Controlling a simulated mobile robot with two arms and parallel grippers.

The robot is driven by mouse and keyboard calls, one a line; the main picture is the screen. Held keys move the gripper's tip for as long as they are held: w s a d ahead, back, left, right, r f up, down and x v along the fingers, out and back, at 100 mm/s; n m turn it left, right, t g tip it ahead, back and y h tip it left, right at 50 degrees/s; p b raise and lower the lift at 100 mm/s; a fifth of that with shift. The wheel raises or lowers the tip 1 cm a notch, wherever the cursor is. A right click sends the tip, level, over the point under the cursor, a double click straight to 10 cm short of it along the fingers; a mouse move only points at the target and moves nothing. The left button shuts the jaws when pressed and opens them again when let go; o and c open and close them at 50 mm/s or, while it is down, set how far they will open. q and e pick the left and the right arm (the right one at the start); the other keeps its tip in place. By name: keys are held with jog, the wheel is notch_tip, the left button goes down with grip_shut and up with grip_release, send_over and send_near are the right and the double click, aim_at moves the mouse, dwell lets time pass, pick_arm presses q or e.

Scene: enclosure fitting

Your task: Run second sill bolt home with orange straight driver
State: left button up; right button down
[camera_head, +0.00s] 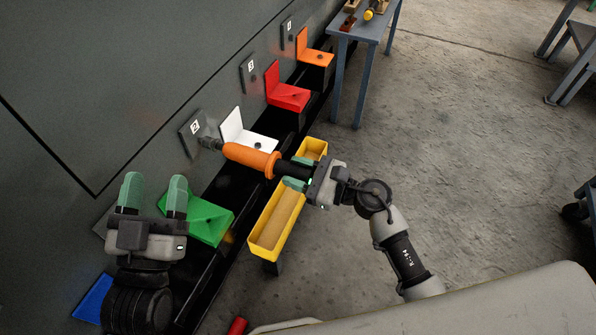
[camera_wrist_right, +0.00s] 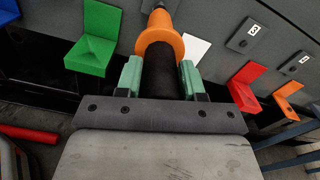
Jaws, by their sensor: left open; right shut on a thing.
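My right gripper (camera_head: 297,172) is shut on the black rear part of the orange straight driver (camera_head: 250,158). The driver lies across the white bracket (camera_head: 232,126), its grey tip reaching left to the wall plate marked 2 (camera_head: 188,136). Whether the tip touches anything cannot be told, and no bolt can be made out there. In the right wrist view the driver (camera_wrist_right: 158,45) points away from me between the green fingers (camera_wrist_right: 160,80), hiding part of the white bracket (camera_wrist_right: 196,47). My left gripper (camera_head: 154,193) is open and empty, over or near the green bracket (camera_head: 210,220).
A yellow tray (camera_head: 256,218) stands below the right gripper. Red (camera_head: 288,96) and orange (camera_head: 315,57) brackets sit further along the wall, with a blue one (camera_head: 93,298) near me. A blue-grey table (camera_head: 360,28) stands at the back.

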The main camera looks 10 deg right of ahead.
pick_arm(q)
jog(key=shift+r, duration=0.2)
pick_arm(e)
jog(key=shift+w+a+r, duration=0.15)
jog(key=shift+w+a, duration=0.15)
jog(key=shift+a, duration=0.2)
dwell(0.6)
pick_arm(q)
jog(key=shift+s+r+t, duration=0.25)
jog(key=shift+r+t, duration=0.05)
jog(key=shift+t, duration=0.2)
pick_arm(e)
jog(key=shift+w+a, duration=0.2)
pick_arm(q)
jog(key=shift+s+d+r+t+b, duration=0.15)
jog(key=shift+s+r+t+b, duration=0.15)
jog(key=shift+r, duration=0.1)
pick_arm(e)
jog(key=shift+a+r, duration=0.1)
jog(key=shift+a, duration=0.05)
dwell(0.9)
pick_arm(q)
jog(key=shift+w, duration=0.1)
pick_arm(e)
jog(key=shift+s, duration=0.1)
